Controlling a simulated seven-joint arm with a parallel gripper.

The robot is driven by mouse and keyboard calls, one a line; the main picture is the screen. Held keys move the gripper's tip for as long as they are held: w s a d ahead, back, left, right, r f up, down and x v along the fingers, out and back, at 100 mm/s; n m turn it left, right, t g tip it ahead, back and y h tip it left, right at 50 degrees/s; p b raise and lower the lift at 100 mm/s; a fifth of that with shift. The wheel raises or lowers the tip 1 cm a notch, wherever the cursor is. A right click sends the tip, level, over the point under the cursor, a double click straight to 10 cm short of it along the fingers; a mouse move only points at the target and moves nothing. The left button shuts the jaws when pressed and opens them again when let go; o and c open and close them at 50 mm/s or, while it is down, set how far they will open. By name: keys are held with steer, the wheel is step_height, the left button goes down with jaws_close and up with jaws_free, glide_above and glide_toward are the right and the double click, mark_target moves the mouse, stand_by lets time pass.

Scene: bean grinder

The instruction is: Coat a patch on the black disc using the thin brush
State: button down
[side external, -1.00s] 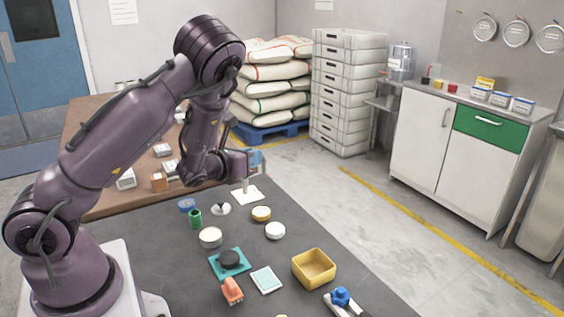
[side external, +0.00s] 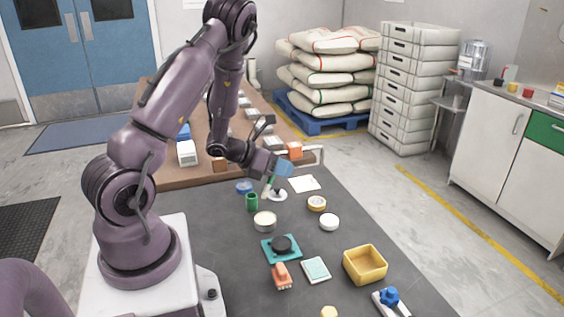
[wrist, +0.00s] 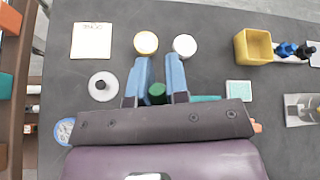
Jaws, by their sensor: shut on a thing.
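The black disc (side external: 282,243) lies on a teal square mat (side external: 268,256) on the dark table. My gripper (side external: 284,170) is beyond it, over the far part of the table, near a white round stand (side external: 277,196). In the wrist view my blue fingers (wrist: 158,78) point away, with a dark green piece (wrist: 157,93) between them. I take this to be the thin brush's handle; its bristles cannot be made out. In the wrist view the disc is hidden behind my gripper body, and only an edge of the mat (wrist: 207,98) shows.
A green cup (side external: 252,202), a cream tin (side external: 265,221), a yellow tin (side external: 317,203) and a white tin (side external: 329,222) stand around the middle. A yellow box (side external: 365,265), a pale tile (side external: 316,270) and an orange item (side external: 282,275) are nearer the front.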

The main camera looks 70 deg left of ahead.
steer(key=shift+f, duration=2.6)
steer(key=shift+f, duration=0.65)
steer(key=shift+r, duration=0.1)
step_height(320, 180, up, 7)
stand_by(0.7)
stand_by(0.5)
